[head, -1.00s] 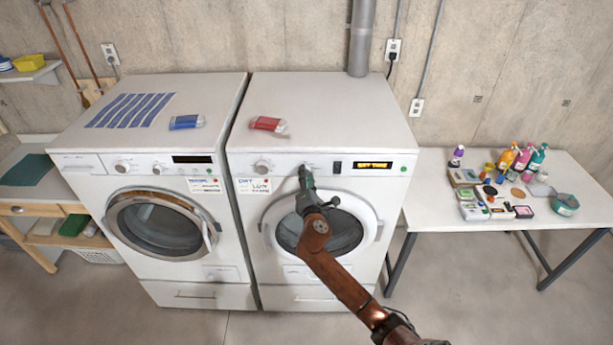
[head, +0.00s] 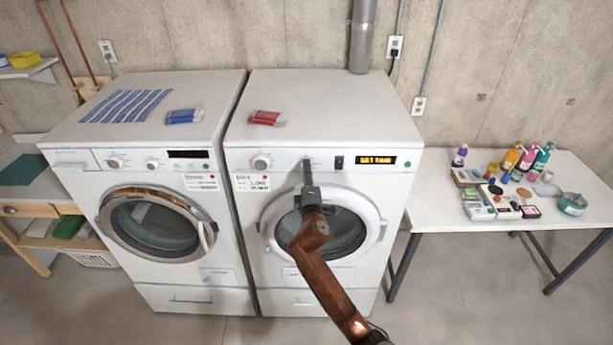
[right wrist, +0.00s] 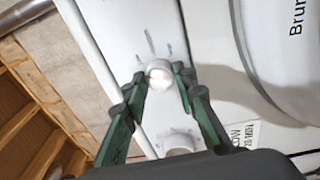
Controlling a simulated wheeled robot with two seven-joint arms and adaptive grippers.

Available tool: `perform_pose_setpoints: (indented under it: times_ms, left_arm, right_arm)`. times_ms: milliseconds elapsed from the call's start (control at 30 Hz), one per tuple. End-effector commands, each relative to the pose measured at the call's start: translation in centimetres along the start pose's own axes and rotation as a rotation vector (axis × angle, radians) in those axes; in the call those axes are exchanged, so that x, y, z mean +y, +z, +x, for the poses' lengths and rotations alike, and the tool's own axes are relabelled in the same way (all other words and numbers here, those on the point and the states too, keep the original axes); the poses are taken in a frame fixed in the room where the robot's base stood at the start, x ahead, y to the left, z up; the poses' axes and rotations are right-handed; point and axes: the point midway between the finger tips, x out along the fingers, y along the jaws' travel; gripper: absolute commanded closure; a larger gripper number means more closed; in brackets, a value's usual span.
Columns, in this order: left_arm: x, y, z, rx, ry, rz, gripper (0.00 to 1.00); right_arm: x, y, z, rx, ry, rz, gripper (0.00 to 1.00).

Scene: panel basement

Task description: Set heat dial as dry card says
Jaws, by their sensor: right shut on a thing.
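The dryer (head: 300,128) is the right one of two white machines. Its dry card (head: 252,183) is stuck below the left knob (head: 261,162); its small lines are blurred, though one word looks like LOW. My right gripper (head: 308,163) reaches the panel between that knob and the black switch. In the right wrist view, my right gripper (right wrist: 160,76) is shut on a round white dial (right wrist: 158,80), with tick marks beside it. The other knob (right wrist: 179,142) and part of the card (right wrist: 244,134) show nearer the wrist. The held dial is hidden in the head view. My left gripper is out of view.
The washer (head: 150,140) stands left of the dryer. A red packet (head: 267,118) lies on the dryer top. A black switch (head: 339,162) and an amber display (head: 376,160) are right of my gripper. A table (head: 450,215) with bottles and boxes stands at right.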

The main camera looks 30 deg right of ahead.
Motion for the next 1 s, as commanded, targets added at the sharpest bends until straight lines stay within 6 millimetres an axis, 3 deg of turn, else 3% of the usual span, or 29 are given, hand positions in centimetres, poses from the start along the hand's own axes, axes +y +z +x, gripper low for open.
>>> perform_pose_setpoints:
  times_ms: [300,867,900,1000]
  left_arm:
    - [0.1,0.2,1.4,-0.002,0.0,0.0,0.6]
    - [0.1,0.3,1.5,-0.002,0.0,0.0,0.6]
    - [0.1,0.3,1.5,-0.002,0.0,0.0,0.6]
    - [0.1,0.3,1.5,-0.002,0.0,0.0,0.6]
  right_arm:
    - [-0.3,0.0,0.0,-0.01,0.009,0.133,0.98]
    - [-0.2,0.0,0.0,-0.012,0.011,0.16,0.98]
    - [-0.2,0.0,0.0,-0.012,0.011,0.16,0.71]
    - [-0.2,0.0,0.0,-0.011,0.012,0.16,0.65]
